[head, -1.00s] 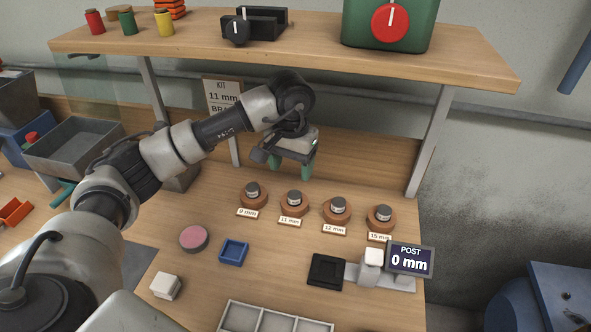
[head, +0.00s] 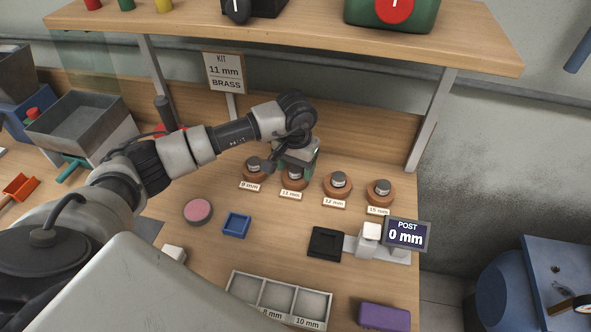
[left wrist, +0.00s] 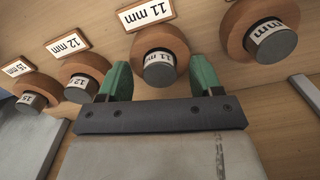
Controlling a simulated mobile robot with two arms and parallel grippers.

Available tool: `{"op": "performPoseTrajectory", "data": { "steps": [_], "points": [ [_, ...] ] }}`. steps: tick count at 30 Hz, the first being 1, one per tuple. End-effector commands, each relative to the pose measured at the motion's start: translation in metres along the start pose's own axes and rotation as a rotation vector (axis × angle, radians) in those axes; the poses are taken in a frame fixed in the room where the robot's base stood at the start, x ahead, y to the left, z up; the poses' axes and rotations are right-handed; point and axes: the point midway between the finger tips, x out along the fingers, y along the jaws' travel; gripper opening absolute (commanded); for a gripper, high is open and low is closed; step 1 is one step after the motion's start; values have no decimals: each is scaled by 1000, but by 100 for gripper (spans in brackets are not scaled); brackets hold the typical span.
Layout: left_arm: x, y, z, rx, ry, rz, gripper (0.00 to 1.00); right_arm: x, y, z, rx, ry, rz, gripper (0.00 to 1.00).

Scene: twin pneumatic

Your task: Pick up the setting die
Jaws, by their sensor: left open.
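The 11 mm setting die (head: 294,175) is a grey metal cylinder on a round wooden base, labelled 11 mm. It also shows in the left wrist view (left wrist: 159,69). My left gripper (head: 294,165) is open at this die. In the left wrist view its green fingers (left wrist: 161,80) stand one on each side of the grey cylinder, with gaps visible. Similar dies labelled 12 mm (head: 338,180) and 15 mm (head: 380,187) stand to the right, and another (head: 253,164) to the left. The kit card (head: 225,72) reads 11 mm brass. My right gripper is not in view.
A black pad (head: 326,242) and a post with a 0 mm display (head: 406,234) are at the front right. A blue tray (head: 237,225), a pink disc (head: 198,211) and a compartment tray (head: 233,284) are nearer. The shelf (head: 300,40) overhangs behind.

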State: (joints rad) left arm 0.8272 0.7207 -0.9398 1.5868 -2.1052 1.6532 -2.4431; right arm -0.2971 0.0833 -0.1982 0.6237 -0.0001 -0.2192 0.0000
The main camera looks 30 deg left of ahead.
Motion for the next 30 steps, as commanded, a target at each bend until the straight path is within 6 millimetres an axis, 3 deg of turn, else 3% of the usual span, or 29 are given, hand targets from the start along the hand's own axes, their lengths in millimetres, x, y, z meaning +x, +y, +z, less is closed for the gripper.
{"op": "performPoseTrajectory", "data": {
  "steps": [9,21,30],
  "points": [
    [6,0,0,1,0,1,64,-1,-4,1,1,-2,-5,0],
    [6,0,0,1,0,0,2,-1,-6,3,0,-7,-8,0],
    [3,0,-1,1,3,1,2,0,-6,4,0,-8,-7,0]
  ]
}}
